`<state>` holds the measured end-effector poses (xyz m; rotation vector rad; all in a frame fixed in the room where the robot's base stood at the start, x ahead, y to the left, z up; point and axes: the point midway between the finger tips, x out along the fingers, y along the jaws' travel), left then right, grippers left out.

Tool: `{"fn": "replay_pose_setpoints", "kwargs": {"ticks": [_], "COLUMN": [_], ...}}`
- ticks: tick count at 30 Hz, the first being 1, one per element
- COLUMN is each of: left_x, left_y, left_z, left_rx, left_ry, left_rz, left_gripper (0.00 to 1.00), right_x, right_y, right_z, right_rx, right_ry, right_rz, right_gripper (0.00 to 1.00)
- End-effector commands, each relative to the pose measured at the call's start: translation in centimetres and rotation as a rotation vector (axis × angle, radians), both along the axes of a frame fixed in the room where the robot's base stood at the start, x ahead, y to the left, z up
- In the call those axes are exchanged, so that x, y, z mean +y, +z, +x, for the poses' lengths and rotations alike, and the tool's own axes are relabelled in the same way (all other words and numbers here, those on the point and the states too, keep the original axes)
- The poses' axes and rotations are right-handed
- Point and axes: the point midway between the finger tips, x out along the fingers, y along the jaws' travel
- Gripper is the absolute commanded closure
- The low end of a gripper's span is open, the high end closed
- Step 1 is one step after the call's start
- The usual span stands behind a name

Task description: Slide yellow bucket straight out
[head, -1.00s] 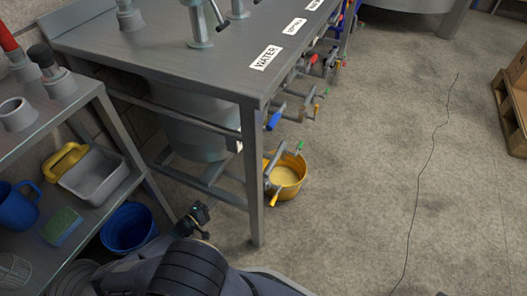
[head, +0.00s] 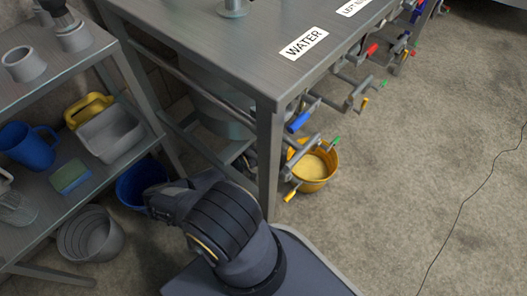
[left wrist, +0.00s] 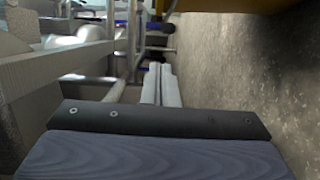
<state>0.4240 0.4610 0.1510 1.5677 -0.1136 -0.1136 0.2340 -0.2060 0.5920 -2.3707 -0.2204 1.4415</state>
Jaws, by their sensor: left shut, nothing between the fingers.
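The yellow bucket (head: 330,178) stands upright on the floor beside the metal table's near leg, under the row of taps. Its pale inside shows, and tap parts cross its rim. In the left wrist view a yellow-orange patch (left wrist: 215,5) at the top edge is probably the bucket, mostly cut off. My left gripper (left wrist: 160,68) is shut and empty, its fingers together, apart from the yellow patch. In the head view my left arm reaches in at the bottom, and I cannot make out its fingers. My right gripper is not in view.
The metal table (head: 200,45) has a leg (head: 269,160) just left of the bucket. Taps with coloured handles (head: 299,122) jut out above it. A shelf rack (head: 75,65) and a blue bucket (head: 135,188) stand left. The floor (head: 410,170) to the right is clear apart from a dark line.

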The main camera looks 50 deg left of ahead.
Motion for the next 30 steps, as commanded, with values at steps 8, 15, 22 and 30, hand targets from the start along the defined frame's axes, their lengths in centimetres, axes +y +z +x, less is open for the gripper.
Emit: {"fn": "replay_pose_setpoints", "kwargs": {"ticks": [8, 15, 22, 30], "left_x": [-1.8, -4.2, -4.6, -5.2], "left_y": [-0.2, -0.1, 0.0, 0.0], "left_z": [4.7, 4.8, 4.9, 4.9], "left_rx": [-0.002, -0.001, 0.001, -0.001], "left_ry": [0.0, 0.001, 0.002, 0.0], "left_rz": [-0.004, -0.002, 0.0, -0.001], "left_gripper": [1.0, 1.0, 1.0, 1.0], "right_x": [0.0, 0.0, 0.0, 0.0], "right_y": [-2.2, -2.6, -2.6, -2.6], "right_z": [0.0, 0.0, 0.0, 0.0], "right_rx": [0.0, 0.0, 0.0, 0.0], "right_ry": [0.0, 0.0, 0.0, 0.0], "right_rz": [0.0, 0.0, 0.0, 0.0], "right_gripper": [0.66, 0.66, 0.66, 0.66]}}
